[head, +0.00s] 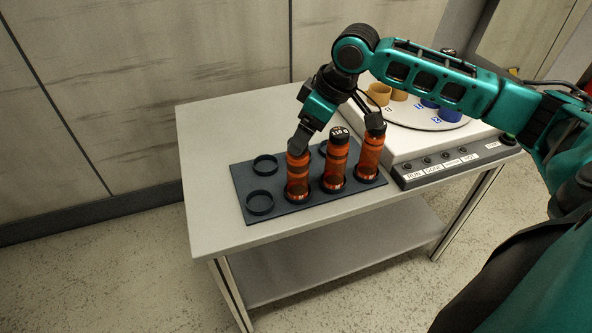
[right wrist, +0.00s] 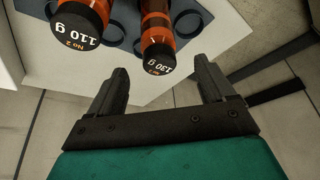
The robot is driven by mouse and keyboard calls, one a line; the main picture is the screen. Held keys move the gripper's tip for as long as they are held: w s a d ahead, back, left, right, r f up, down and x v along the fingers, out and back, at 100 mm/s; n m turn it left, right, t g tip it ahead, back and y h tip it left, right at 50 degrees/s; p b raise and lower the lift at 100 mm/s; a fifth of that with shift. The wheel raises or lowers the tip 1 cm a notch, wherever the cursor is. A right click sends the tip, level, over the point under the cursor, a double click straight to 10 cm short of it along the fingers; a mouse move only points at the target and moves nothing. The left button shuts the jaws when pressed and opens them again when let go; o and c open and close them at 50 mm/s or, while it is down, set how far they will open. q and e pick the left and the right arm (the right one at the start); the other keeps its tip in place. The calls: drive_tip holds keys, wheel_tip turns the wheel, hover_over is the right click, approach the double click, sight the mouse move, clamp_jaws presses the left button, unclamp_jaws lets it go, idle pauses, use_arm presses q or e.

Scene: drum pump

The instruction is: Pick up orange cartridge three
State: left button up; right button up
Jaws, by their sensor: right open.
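Orange cartridge three (right wrist: 157,28), with a black cap reading "No 3" and "130 g", stands upright in the rack (head: 280,217). My left gripper is not in view.
A third orange cartridge (head: 370,157) stands at the rack's right end. Empty ring slots (head: 260,203) lie to the left. The machine (head: 430,165), with a round turntable (head: 440,121) and coloured cups, fills the table's right side. The table's left end (head: 205,150) is clear.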

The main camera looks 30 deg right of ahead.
sight(297, 168)
drive_tip(key=x, duration=0.4)
drive_tip(key=b+x, duration=0.1)
drive_tip(key=x, duration=0.3)
drive_tip(key=shift+s+d+f, duration=0.3)
drive_tip(key=shift+s, duration=0.05)
drive_tip(key=c, duration=1.1)
